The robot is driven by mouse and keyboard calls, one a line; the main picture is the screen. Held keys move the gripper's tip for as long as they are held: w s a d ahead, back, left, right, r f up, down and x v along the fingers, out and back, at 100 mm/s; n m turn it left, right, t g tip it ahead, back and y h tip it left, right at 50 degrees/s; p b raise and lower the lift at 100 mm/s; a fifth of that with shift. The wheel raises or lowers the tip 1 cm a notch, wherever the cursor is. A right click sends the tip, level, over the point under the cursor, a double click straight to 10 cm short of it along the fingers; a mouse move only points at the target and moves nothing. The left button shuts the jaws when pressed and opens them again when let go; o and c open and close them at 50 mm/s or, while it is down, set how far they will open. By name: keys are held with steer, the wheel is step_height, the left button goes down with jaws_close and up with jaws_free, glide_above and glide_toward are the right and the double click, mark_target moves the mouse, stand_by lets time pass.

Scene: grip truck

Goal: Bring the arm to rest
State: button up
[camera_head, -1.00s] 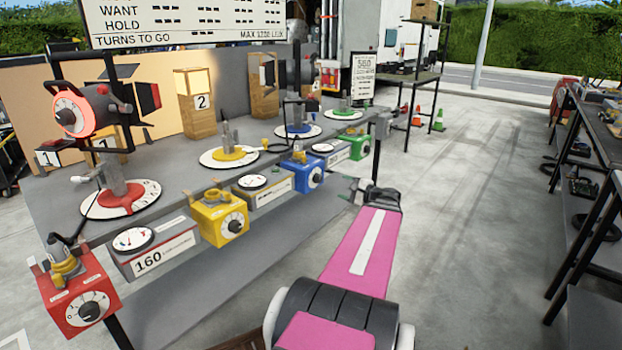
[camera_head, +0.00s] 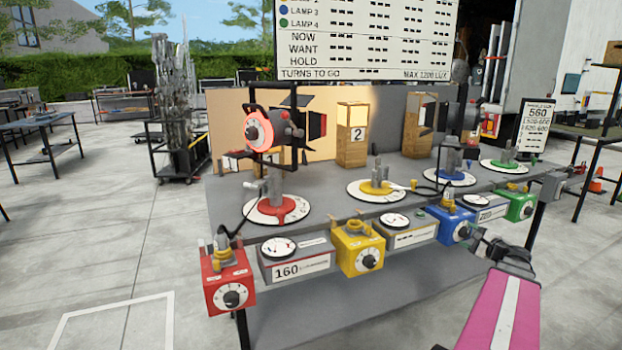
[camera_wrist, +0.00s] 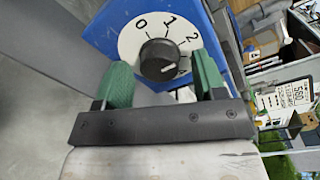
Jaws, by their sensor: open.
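My pink arm reaches in from the lower right in the head view, and my gripper (camera_head: 478,238) is at the front edge of the bench, close to the blue dimmer box (camera_head: 456,224). In the wrist view my gripper (camera_wrist: 163,85) shows two green fingers spread apart with nothing held between them. Beyond the fingertips is the blue box's black knob (camera_wrist: 160,60) on a white dial marked 0, 1, 2. Whether the fingers touch the knob is hard to tell; a gap shows on each side.
The grey bench (camera_head: 330,214) carries a red lamp (camera_head: 270,130) and several coloured bases. Red (camera_head: 228,282), yellow (camera_head: 360,250) and green (camera_head: 520,204) boxes hang along its front. A sign board (camera_head: 366,40) stands behind. Open concrete lies at the left.

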steer(key=shift+s, duration=0.15)
steer(key=v, duration=1)
steer(key=x, duration=1)
steer(key=shift+w, duration=0.3)
steer(key=shift+s+n, duration=0.15)
steer(key=shift+n, duration=0.25)
steer(key=n, duration=0.2)
steer(key=shift+n, duration=0.4)
steer(key=n, duration=0.5)
steer(key=shift+n+h, duration=0.3)
steer(key=shift+h, duration=0.1)
steer(key=n, duration=0.6)
steer(key=shift+t, duration=0.4)
steer(key=shift+s+d+r, duration=0.1)
steer(key=shift+s, duration=0.45)
